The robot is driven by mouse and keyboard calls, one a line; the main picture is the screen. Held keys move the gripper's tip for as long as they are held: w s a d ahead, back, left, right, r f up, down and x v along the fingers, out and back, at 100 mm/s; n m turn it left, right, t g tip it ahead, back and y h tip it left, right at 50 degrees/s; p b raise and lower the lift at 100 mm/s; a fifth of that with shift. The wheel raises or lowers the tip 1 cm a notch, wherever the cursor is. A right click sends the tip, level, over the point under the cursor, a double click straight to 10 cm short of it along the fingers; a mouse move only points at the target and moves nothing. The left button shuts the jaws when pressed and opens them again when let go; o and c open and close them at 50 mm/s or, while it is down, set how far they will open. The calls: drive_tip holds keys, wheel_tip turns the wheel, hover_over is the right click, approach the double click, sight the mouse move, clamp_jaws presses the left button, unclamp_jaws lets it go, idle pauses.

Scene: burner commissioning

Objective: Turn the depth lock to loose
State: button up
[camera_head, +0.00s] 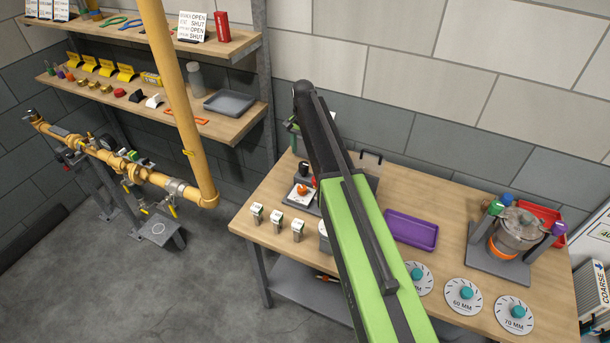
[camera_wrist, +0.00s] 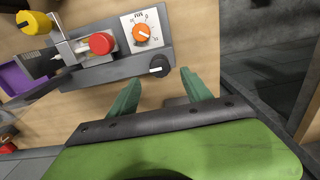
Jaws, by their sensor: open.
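A grey bench fixture (camera_wrist: 182,52) carries an orange dial (camera_wrist: 141,35) on a white scale, a red knob (camera_wrist: 101,43) and a black knob (camera_wrist: 158,66) with a pale mark. I can read no label saying which is the depth lock. My gripper (camera_wrist: 160,79) is open and empty, its two green fingers apart, with the black knob just beyond the fingertips. I see no contact with it. In the head view, the orange dial (camera_head: 302,190) shows left of my arm, which hides part of the fixture; my fingers cannot be made out there.
A yellow knob (camera_wrist: 34,22) stands past the fixture in the wrist view. The wooden bench (camera_head: 262,187) also holds a purple tray (camera_head: 411,230), a pot (camera_head: 518,228) and several round dial plates (camera_head: 465,295). A yellow pipe (camera_head: 178,90) and shelves (camera_head: 235,46) stand left.

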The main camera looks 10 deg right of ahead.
sight(304, 164)
wheel_tip(304, 164, down, 8)
drive_tip(key=b, duration=0.6)
drive_tip(key=shift+d, duration=0.1)
clamp_jaws()
